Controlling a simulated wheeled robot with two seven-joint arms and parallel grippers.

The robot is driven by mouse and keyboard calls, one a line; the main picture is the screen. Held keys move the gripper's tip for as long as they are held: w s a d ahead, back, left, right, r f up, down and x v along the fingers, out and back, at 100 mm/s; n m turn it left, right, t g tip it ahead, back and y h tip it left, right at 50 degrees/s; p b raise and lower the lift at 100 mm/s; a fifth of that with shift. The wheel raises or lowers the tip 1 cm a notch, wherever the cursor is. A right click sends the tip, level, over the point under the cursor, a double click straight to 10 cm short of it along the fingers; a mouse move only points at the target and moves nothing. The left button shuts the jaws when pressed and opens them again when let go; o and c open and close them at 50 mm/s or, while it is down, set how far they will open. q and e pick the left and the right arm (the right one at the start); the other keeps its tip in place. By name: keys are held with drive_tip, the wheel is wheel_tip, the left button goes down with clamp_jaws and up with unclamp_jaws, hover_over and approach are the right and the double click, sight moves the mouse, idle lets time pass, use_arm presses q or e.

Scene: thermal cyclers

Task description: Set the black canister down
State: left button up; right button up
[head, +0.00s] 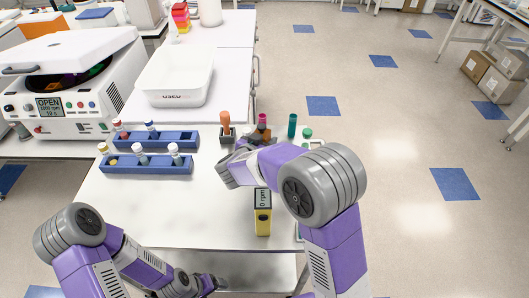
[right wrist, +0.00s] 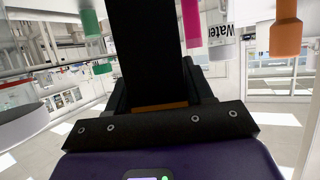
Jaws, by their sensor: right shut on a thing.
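The black canister (right wrist: 147,42) fills the upper middle of the right wrist view, where the surroundings appear upside down. My right gripper (right wrist: 160,95) is shut on it. In the head view my right gripper (head: 236,150) is over the right part of the white table, close to the upright bottles. There the arm and gripper hide the canister, and I cannot tell whether it touches the table. My left gripper (head: 212,281) is low at the front, below the tabletop edge. Its fingers are too small to read.
Blue tube racks (head: 147,164) stand left of my right gripper. An orange-topped item (head: 225,122), a pink-capped bottle (head: 262,119) and a teal tube (head: 292,125) stand close behind it. A yellow device (head: 263,222) stands in front. A white bin (head: 175,82) is farther back.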

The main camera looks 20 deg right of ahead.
wheel_tip(320, 180, down, 4)
drive_tip(key=shift+f+b, duration=0.15)
drive_tip(key=shift+b, duration=0.7)
drive_tip(key=o, duration=0.8)
drive_tip(key=shift+f, duration=0.1)
drive_tip(key=o, duration=0.5)
drive_tip(key=shift+c, duration=0.2)
